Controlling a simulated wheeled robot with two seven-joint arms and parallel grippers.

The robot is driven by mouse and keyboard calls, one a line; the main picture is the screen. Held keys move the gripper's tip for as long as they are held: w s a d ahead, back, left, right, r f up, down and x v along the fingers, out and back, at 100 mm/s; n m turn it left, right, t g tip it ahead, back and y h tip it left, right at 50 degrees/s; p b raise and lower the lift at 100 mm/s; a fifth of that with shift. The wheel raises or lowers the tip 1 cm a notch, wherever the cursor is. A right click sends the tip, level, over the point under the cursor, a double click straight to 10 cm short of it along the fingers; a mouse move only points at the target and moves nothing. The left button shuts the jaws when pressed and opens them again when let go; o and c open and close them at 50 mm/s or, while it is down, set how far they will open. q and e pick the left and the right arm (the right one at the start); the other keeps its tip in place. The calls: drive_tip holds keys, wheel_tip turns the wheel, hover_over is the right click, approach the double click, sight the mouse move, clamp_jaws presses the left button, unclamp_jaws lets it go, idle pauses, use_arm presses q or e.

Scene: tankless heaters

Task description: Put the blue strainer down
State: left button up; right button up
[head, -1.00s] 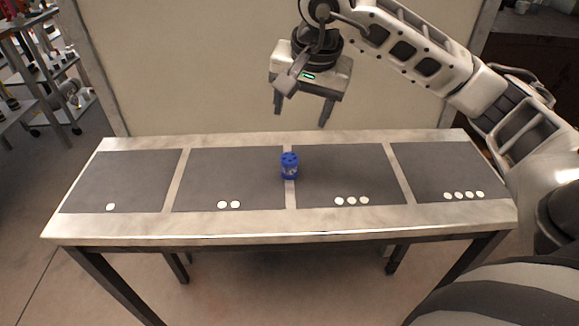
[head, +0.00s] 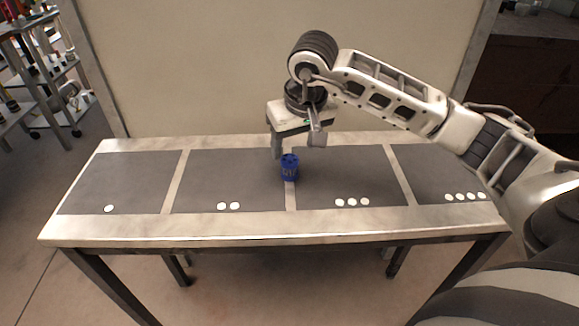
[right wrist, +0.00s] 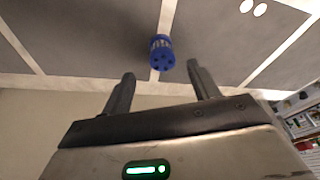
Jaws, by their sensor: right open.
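The blue strainer (head: 289,168) stands upright on the table, on the light strip between the second and third dark panels. It also shows in the right wrist view (right wrist: 162,52), beyond the fingertips and between their lines. My right gripper (head: 297,150) is open and empty, just behind and above the strainer in the head view. Its two spread fingers (right wrist: 160,75) show in the right wrist view with nothing between them. I cannot tell the exact gap to the strainer, but no contact shows. My left gripper is in neither view.
The table (head: 270,222) has several dark panels (head: 125,180) marked with white dots, divided by light strips. The panels are otherwise bare. A pale wall panel (head: 200,70) stands behind the table. A shelf rack (head: 40,75) is at the far left.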

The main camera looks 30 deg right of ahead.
sight(290, 159)
drive_tip(key=x, duration=0.5)
drive_tip(key=shift+w+a+f, duration=0.1)
drive_tip(key=shift+a+f, duration=0.05)
drive_tip(key=shift+f, duration=0.15)
drive_tip(key=c, duration=1.2)
drive_tip(key=shift+r, duration=0.1)
